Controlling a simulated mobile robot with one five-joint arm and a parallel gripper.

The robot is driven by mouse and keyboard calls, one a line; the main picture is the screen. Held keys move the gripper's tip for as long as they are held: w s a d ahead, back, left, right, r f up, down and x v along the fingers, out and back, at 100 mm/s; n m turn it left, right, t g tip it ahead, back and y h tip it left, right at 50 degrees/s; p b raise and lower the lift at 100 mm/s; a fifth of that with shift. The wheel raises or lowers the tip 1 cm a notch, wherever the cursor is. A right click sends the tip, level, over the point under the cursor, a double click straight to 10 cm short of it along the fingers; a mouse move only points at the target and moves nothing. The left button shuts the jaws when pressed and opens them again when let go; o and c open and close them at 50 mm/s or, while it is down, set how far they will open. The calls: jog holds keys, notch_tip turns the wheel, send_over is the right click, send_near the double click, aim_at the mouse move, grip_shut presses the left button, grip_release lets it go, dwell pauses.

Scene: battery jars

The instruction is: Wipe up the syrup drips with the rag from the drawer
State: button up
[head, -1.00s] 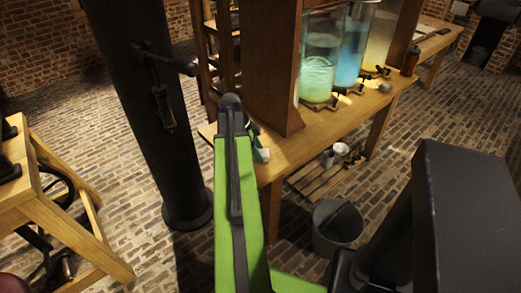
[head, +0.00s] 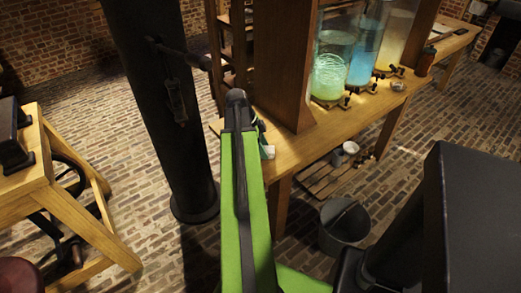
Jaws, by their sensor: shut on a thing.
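My gripper (head: 260,130) is mostly hidden behind my green arm, over the near left end of the wooden bench (head: 305,143). It is shut on a small pale bit of cloth (head: 267,152), which looks like the rag; little of it shows. Three glass jars stand in a row on the bench, to the right of the gripper: one with green liquid (head: 330,78), one blue (head: 364,55), one pale yellow (head: 396,40). Each has a tap low at its front. I cannot make out syrup drips, and no drawer can be made out.
A wooden post (head: 282,70) rises from the bench beside my gripper. A black column (head: 165,120) stands to the left. A bucket (head: 343,225) sits on the brick floor, near a low slatted shelf (head: 330,180). A small bowl (head: 398,84) and a brown bottle (head: 425,62) are on the bench.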

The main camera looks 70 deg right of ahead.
aim_at(278, 148)
jog(key=shift+s+d, duration=0.45)
jog(key=shift+d, duration=0.4)
jog(key=shift+s+d, duration=0.45)
jog(key=shift+d, duration=0.4)
jog(key=shift+s+d, duration=0.45)
jog(key=shift+d, duration=0.4)
jog(key=shift+f, duration=0.2)
jog(key=shift+a+r, duration=0.1)
jog(key=shift+a, duration=0.05)
jog(key=shift+w+a, duration=0.45)
jog(key=shift+a, duration=0.35)
jog(key=shift+w+a, duration=0.4)
jog(key=shift+a, duration=0.4)
jog(key=shift+w+a, duration=0.45)
jog(key=shift+a, duration=0.4)
jog(key=shift+w+a, duration=0.45)
jog(key=shift+a, duration=0.35)
notch_tip(278, 148, up, 6)
jog(key=p, duration=0.5)
jog(key=shift+d+p, duration=0.1)
jog(key=shift+p, duration=0.3)
